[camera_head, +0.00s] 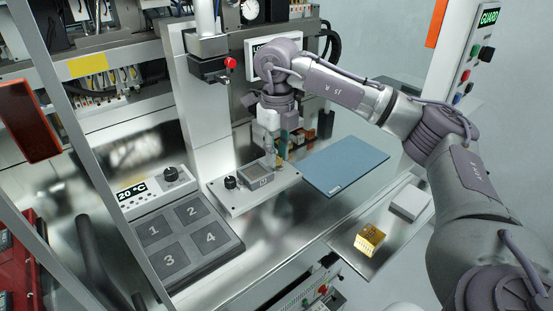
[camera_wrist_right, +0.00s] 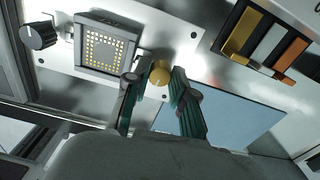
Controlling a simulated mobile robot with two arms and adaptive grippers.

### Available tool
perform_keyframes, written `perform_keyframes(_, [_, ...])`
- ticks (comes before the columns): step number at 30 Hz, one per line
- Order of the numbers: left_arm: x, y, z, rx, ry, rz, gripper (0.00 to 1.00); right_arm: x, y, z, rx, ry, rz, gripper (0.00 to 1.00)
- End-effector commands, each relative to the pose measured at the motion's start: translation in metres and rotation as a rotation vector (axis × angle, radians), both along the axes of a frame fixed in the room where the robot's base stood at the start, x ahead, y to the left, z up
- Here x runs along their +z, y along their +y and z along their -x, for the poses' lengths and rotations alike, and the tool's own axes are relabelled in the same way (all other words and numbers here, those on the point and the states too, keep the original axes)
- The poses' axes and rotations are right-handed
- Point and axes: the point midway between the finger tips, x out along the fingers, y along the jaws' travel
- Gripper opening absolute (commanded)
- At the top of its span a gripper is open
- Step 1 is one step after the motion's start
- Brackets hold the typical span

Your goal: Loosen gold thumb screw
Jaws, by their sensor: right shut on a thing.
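The gold thumb screw (camera_wrist_right: 160,76) shows in the right wrist view as a round gold knob on the light plate, beside the square test socket (camera_wrist_right: 103,45) with its grid of gold contacts. My right gripper (camera_wrist_right: 160,84) has its two dark green fingers on either side of the knob and is shut on it. In the head view my right gripper (camera_head: 276,158) points down at the right part of the plate, beside the socket (camera_head: 257,174); the screw is mostly hidden there by the fingers. My left gripper is not in view.
A black knob (camera_head: 230,182) stands at the plate's left end. A blue mat (camera_head: 345,164) lies to the right, with colored blocks (camera_wrist_right: 265,42) close behind the gripper. A numbered tray (camera_head: 176,238) is at left; a gold block (camera_head: 369,239) and white block (camera_head: 410,200) lie front right.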

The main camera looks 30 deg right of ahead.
Motion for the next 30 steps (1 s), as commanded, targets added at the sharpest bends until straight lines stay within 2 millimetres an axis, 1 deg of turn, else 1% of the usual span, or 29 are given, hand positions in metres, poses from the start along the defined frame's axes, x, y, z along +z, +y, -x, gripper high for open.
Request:
perform_keyframes(2, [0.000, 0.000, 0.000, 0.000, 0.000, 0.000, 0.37, 0.000, 0.000, 0.000, 0.094, 0.000, 0.001, 0.05])
perform_keyframes(3, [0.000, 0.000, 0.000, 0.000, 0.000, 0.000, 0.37, 0.000, 0.000, 0.000, 0.084, 0.000, 0.001, 0.31])
perform_keyframes(4, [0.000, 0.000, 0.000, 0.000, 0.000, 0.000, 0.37, 0.000, 0.000, 0.000, 0.082, 0.000, 0.001, 0.35])
perform_keyframes(14, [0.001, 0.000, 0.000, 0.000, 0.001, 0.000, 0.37, 0.002, 0.000, 0.000, 0.079, 0.000, 0.000, 0.35])
perform_keyframes(17, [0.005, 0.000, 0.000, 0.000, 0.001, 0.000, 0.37, 0.007, 0.000, 0.000, 0.079, -0.001, 0.000, 0.35])
perform_keyframes(30, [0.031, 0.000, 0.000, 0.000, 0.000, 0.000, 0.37, 0.043, 0.000, 0.000, 0.079, 0.000, 0.000, 0.35])
